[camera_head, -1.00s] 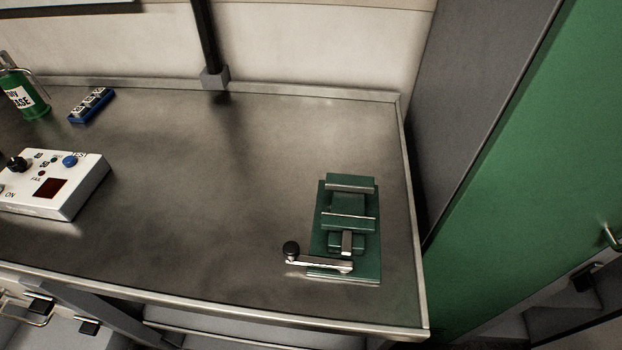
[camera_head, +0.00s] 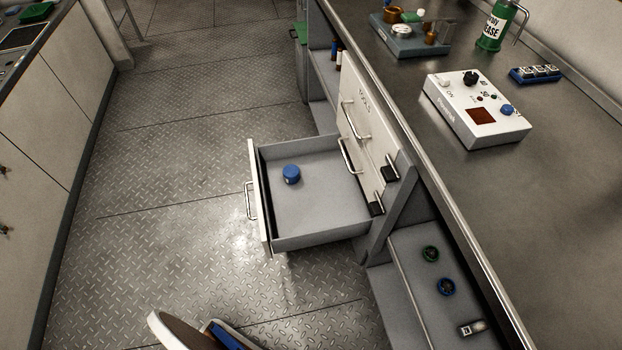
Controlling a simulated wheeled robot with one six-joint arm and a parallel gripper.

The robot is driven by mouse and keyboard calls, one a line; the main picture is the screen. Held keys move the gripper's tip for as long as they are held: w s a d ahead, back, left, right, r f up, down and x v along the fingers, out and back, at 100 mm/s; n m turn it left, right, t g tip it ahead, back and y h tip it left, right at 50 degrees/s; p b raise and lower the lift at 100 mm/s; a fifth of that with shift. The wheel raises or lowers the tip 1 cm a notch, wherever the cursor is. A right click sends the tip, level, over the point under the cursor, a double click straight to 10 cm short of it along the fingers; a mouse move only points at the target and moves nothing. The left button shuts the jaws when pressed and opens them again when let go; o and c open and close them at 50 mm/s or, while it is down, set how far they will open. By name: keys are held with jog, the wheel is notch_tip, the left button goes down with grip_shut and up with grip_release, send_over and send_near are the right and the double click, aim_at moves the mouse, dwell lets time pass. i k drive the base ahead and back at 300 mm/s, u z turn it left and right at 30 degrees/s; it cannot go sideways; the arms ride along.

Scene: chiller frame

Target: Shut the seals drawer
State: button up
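An open drawer (camera_head: 315,240) with grey walls and a white front sticks out to the left from the cabinet under the workbench, over the floor. Its front (camera_head: 259,200) carries a metal bar handle (camera_head: 249,201) on the outer side. A blue round cap-like item (camera_head: 291,174) lies inside, towards the back left of the drawer. I cannot read a label on this drawer front. Other white drawer fronts (camera_head: 362,115) beside it are closed, one lettered, apparently "TOOLS". My gripper is not in view.
A lower shelf (camera_head: 420,265) holds small rings. The patterned floor (camera_head: 170,200) left of the drawer is clear.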

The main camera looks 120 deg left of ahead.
aim_at(327, 204)
jog(key=u, duration=3.95)
